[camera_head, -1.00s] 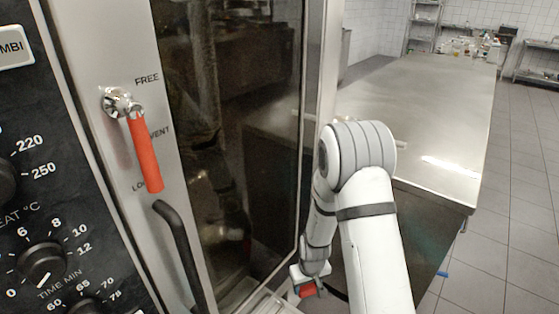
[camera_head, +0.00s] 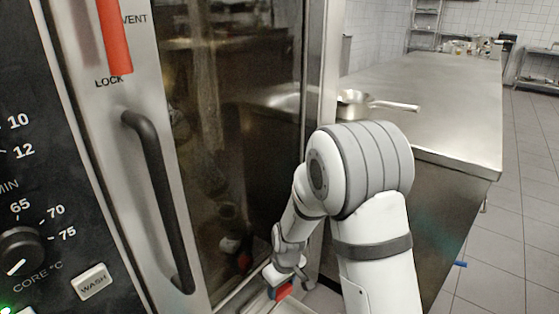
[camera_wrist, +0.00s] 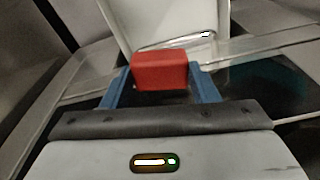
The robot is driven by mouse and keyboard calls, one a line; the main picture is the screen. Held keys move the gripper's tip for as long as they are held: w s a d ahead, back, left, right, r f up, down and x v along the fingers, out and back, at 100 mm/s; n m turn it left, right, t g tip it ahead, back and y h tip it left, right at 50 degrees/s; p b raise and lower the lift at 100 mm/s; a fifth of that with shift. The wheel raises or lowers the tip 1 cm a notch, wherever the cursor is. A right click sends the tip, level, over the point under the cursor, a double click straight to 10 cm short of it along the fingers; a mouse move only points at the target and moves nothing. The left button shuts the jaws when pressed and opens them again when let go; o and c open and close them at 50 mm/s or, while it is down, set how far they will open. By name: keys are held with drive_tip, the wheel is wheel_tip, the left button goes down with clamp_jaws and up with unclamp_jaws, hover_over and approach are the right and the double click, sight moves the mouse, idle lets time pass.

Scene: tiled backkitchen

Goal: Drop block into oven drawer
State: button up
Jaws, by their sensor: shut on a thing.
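A red block (camera_wrist: 160,71) is held between the two blue fingers of my gripper (camera_wrist: 160,88) in the wrist view. In the head view my gripper (camera_head: 281,290) is low in front of the oven's glass door, with the red block (camera_head: 284,291) in it. The oven (camera_head: 235,130) stands at the left with its glass door shut. A pale metal ledge or drawer edge (camera_head: 258,304) shows below the door, close to my gripper. Whether it is an open drawer I cannot tell, as the picture's lower edge cuts it off.
A steel counter (camera_head: 440,120) stands to the right of the oven, with a pan (camera_head: 352,104) on it. A black door handle (camera_head: 158,200) and a red lever (camera_head: 115,40) stick out from the oven front. Tiled floor is free at the far right.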

sight(281, 299)
drive_tip(key=shift+a+f, duration=0.1)
drive_tip(key=shift+f, duration=0.15)
wheel_tip(281, 299, down, 6)
drive_tip(key=b, duration=0.4)
drive_tip(key=shift+r, duration=0.1)
drive_tip(key=o, duration=1.1)
drive_tip(key=shift+s+d+r+p, duration=0.15)
drive_tip(key=shift+r+p, duration=0.25)
drive_tip(key=shift+r, duration=0.9)
drive_tip(key=shift+s+d+r+p, duration=0.1)
drive_tip(key=shift+r+p, duration=0.25)
drive_tip(key=shift+r, duration=0.95)
drive_tip(key=shift+s+d+r+p, duration=0.15)
drive_tip(key=shift+r+p, duration=0.25)
drive_tip(key=shift+r, duration=0.9)
drive_tip(key=shift+a, duration=0.1)
